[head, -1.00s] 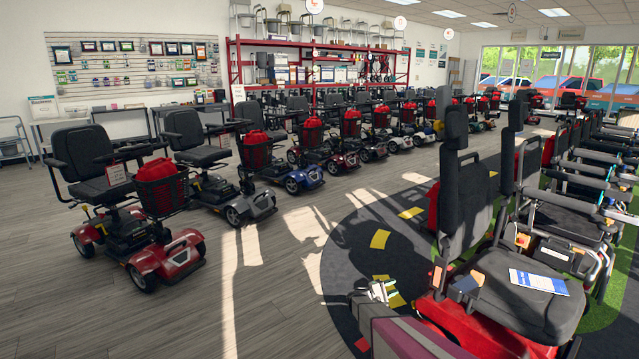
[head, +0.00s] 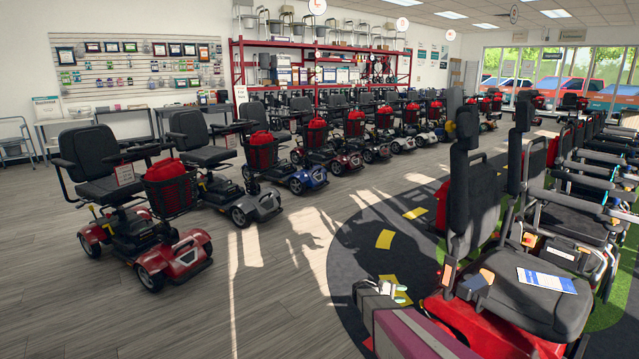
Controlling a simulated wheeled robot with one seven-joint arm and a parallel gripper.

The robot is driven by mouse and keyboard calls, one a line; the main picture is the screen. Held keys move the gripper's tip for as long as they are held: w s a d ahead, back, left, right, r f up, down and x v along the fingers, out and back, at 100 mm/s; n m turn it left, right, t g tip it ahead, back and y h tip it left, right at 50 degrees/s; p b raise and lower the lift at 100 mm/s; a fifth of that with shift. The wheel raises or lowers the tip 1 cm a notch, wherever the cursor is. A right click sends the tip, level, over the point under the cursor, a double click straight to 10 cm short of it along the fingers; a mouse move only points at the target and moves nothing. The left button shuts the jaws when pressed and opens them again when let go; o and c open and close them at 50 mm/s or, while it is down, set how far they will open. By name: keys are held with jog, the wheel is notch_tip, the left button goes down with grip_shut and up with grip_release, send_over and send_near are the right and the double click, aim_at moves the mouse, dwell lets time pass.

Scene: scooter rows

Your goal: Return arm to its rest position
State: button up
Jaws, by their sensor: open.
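Long shadows and bright sun patches lie on the grey wood floor (head: 265,300) in the middle of the view.
A row of scooters with a red one (head: 160,250) nearest runs along the left. Powered chairs stand close on the right, a red-based one (head: 535,310) nearest. The floor between the rows is clear.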

jog(key=s+a+r+m+y, duration=0.1)
jog(key=s+a+r+y, duration=0.3)
jog(key=s, duration=0.4)
jog(key=s+a+r+m+g+y, duration=0.1)
jog(key=s+a+r+m+y, duration=0.1)
jog(key=s+a+r+y, duration=0.2)
jog(key=s+a+r+m+y, duration=0.2)
jog(key=s+a+r+y, duration=0.3)
jog(key=s, duration=0.6)
jog(key=a+y, duration=0.1)
jog(key=y, duration=0.1)
jog(key=shift+s+a+g+y, duration=0.2)
jog(key=shift+s+g+y, duration=0.1)
jog(key=shift+g+y, duration=0.1)
